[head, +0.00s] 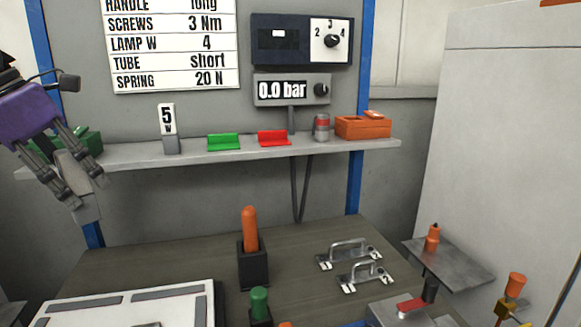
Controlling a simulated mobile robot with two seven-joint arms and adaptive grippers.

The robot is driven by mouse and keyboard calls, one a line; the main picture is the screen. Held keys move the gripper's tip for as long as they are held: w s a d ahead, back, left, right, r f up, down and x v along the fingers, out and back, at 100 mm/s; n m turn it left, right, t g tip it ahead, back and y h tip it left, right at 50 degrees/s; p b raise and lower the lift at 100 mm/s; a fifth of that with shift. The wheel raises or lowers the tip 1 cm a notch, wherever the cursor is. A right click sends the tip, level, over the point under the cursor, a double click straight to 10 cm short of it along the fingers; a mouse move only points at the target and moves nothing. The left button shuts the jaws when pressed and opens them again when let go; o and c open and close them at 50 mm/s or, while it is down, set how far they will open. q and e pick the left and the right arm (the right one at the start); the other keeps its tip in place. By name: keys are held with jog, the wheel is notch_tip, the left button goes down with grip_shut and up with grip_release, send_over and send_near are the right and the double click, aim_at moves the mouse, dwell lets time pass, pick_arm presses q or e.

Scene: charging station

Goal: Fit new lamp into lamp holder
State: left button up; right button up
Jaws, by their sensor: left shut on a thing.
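My left gripper (87,188) is at the left edge of the head view, pointing down in front of the shelf's left end. It is shut on a pale grey piece (84,203), partly hidden by the fingers; I cannot tell whether this is the lamp. The sign (170,45) reads "LAMP W 4". I cannot pick out the lamp holder with certainty. My right gripper is not in view.
The shelf (210,150) carries a green bracket (224,142), a red bracket (274,138), a can (321,127) and an orange box (362,127). On the bench (190,265) stand an orange-handled tool (250,229), a green-topped one (260,300) and two metal handles (348,252).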

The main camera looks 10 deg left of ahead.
pick_arm(q)
jog(key=shift+d+f+m, duration=0.1)
jog(key=shift+f+m, duration=0.2)
jog(key=shift+f, duration=0.2)
jog(key=w+d+f+m+g+y, duration=0.1)
jog(key=d+f+m+g, duration=0.3)
jog(key=d+f+m, duration=0.95)
jog(key=d+f+m+g+y, duration=0.1)
jog(key=d+f+m+g, duration=0.3)
jog(key=d+f+m, duration=0.9)
jog(key=s+d+r+m+p, duration=0.1)
jog(key=s+r+m+p, duration=0.3)
jog(key=s+r+p, duration=0.4)
notch_tip(320, 180, up, 5)
jog(key=p, duration=0.5)
jog(key=shift+s+d+f+g, duration=0.2)
jog(key=shift+s+d+g, duration=0.05)
jog(key=shift+s+g, duration=0.1)
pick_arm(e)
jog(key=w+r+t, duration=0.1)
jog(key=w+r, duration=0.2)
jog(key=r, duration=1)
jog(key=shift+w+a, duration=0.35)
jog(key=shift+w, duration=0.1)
